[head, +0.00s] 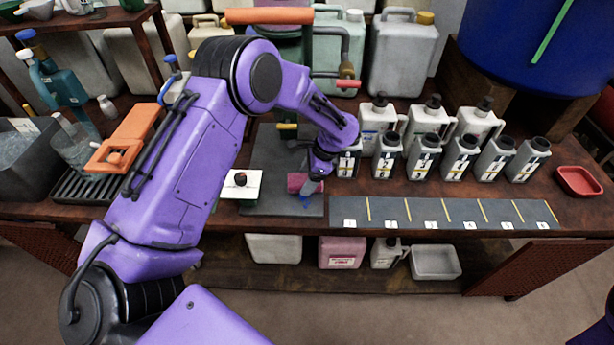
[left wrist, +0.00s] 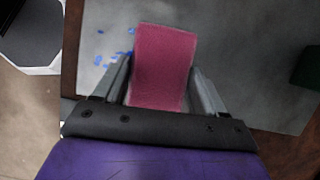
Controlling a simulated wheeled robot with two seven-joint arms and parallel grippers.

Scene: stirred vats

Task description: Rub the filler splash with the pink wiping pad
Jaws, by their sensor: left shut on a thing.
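The pink wiping pad (head: 296,182) is between the fingers of my left gripper (head: 311,188), over the front part of a dark grey mat (head: 262,206). In the left wrist view the pad (left wrist: 163,68) stands between the two grey fingers, and the left gripper (left wrist: 160,88) is shut on it. The filler splash (left wrist: 112,58) shows there as scattered blue specks just left of the pad, partly hidden by it. In the head view a blue patch of the splash (head: 306,200) shows below the gripper. I cannot tell if the pad touches the mat. My right gripper is out of view.
A white square block with a dark knob (head: 240,184) stands left of the mat. Several grey bottles (head: 423,157) stand to the right, behind a numbered strip (head: 440,213). A red tray (head: 578,181) is far right. An orange-topped device (head: 124,138) is on the left.

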